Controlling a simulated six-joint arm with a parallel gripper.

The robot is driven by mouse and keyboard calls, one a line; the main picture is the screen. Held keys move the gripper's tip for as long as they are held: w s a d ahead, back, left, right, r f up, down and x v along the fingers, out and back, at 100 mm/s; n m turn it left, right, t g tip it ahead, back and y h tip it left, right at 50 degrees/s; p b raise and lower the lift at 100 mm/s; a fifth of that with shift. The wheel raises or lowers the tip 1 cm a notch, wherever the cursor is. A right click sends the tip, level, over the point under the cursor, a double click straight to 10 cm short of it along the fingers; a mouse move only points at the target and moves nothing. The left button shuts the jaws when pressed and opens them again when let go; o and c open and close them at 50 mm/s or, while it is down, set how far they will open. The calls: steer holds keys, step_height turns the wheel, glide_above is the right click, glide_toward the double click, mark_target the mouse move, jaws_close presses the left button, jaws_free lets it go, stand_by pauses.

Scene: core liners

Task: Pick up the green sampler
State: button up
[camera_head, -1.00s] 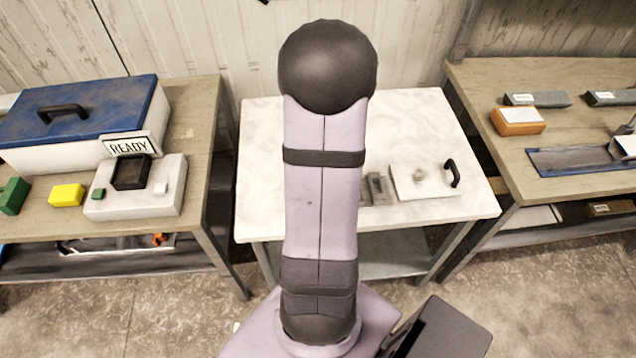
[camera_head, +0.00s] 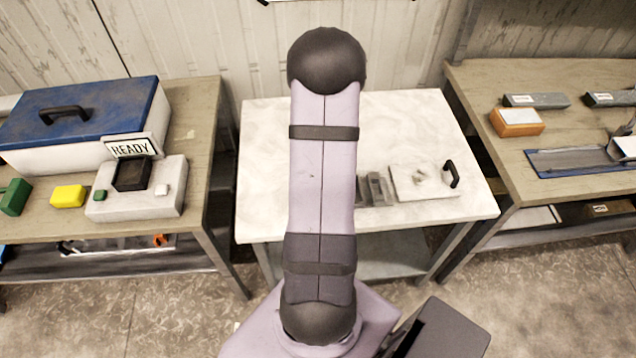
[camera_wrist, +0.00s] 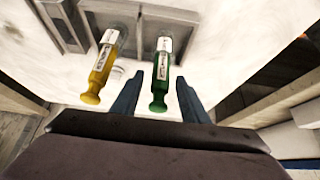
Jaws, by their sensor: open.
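The green sampler (camera_wrist: 161,78) shows in the wrist view, with a green body, a white label and a round knob at its near end. It lies between the two open fingers of my gripper (camera_wrist: 160,92). Whether the fingers touch it I cannot tell. A yellow sampler (camera_wrist: 101,70) of the same shape lies to its left, outside the left finger. In the head view my arm hides both samplers and my gripper.
A white table (camera_head: 258,170) holds grey metal holders (camera_head: 376,189) and a pale plate with a black handle (camera_head: 424,182). The left bench (camera_head: 205,125) carries a blue-lidded case (camera_head: 85,105) and a device marked READY (camera_head: 135,190). Another bench (camera_head: 480,95) stands at right.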

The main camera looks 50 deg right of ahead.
jaws_close()
steer(key=shift+r, duration=0.8)
step_height(320, 180, up, 8)
steer(key=p, duration=0.3)
steer(key=shift+r, duration=0.25)
